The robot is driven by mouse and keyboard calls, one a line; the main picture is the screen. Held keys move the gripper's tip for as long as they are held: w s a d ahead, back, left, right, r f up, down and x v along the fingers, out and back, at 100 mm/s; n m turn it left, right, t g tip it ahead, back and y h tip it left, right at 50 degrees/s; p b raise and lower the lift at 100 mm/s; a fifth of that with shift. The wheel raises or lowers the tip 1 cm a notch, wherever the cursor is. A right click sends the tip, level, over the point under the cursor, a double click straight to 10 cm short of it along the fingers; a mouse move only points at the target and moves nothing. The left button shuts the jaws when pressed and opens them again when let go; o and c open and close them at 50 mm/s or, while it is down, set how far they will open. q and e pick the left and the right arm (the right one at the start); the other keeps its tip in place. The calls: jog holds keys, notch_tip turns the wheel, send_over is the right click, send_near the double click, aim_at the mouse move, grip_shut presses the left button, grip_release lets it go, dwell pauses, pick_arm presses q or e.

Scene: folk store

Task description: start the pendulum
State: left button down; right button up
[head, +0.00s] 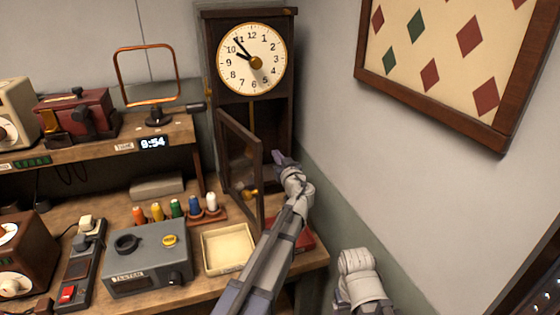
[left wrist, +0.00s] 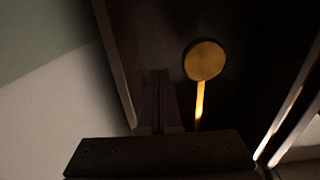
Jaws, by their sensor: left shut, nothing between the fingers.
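A dark wooden wall clock (head: 207,60) stands in the corner with a white dial (head: 236,72). Its narrow glazed door (head: 225,135) hangs open toward me. The pendulum's round brass bob (left wrist: 205,60) and thin rod (left wrist: 199,100) show inside the dark case in the left wrist view. My left gripper (head: 282,158) is at the right side of the lower case opening in the head view. Its fingers (left wrist: 160,75) are shut and empty, beside the bob with a small gap in the picture. Part of my right arm shows at the bottom; its gripper is not visible.
A bench holds a grey tester box (head: 148,275), a cream tray (head: 208,268) and several coloured spools. A shelf carries a digital display (head: 153,142) reading 9:54 and a copper loop (head: 118,75). A framed diamond-pattern board (head: 450,105) hangs on the right wall.

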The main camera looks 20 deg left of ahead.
pick_arm(q)
jog(key=shift+x, duration=2)
jog(key=shift+s+a, duration=0.15)
jog(key=shift+a, duration=0.05)
